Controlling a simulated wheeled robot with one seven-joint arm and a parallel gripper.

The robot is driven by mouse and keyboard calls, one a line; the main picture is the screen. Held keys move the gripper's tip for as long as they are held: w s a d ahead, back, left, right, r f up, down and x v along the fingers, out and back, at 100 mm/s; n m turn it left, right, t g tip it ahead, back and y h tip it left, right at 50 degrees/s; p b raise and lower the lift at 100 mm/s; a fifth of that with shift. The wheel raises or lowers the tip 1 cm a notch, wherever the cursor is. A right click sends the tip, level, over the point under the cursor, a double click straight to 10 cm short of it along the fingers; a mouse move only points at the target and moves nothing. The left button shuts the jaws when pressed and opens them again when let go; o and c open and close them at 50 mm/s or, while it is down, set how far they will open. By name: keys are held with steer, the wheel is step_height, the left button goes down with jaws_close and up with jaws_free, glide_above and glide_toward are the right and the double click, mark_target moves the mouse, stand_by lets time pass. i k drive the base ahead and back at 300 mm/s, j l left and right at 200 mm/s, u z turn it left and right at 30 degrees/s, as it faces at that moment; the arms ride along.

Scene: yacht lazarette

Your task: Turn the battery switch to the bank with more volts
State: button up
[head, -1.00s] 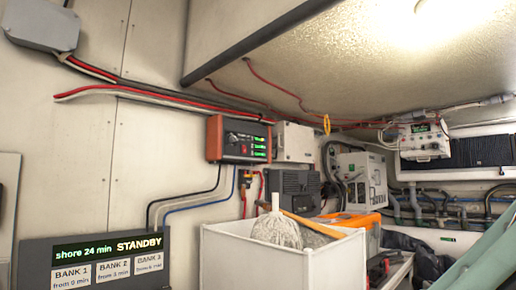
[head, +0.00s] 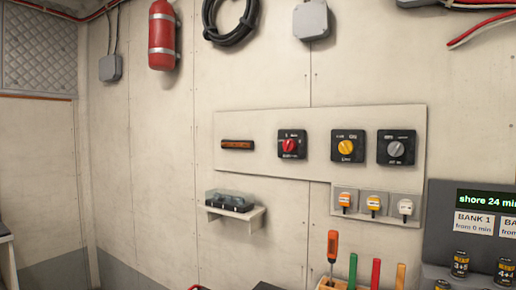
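In the head view, a pale wall board (head: 265,160) carries three dark square rotary switches: one with a red knob (head: 289,146), one with a yellow knob (head: 346,147) and one with a grey knob (head: 395,149). Their lettering is too small to read, so I cannot tell which is the battery switch or where each points. A dark panel (head: 440,215) at the right edge shows green text "shore 24 min" on its display (head: 487,200) and a "BANK 1" label (head: 473,223); the rest is cut off. No voltage reading is legible. My gripper is not in view.
Three small switches, two orange and one white (head: 405,208), sit on a plate below. A small shelf (head: 237,216) holds a clear-covered block. An upright screwdriver (head: 332,246), coloured handles and batteries (head: 460,263) stand in front at lower right. The left wall is mostly clear.

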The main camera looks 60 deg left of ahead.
mark_target(289, 145)
steer(key=j+u, duration=0.1)
steer(key=u, duration=0.35)
steer(key=j+u, duration=0.1)
steer(key=u, duration=0.4)
steer(key=i+u, duration=0.1)
steer(key=u, duration=0.35)
steer(key=j+u, duration=0.1)
steer(key=u, duration=0.35)
steer(key=i, duration=0.05)
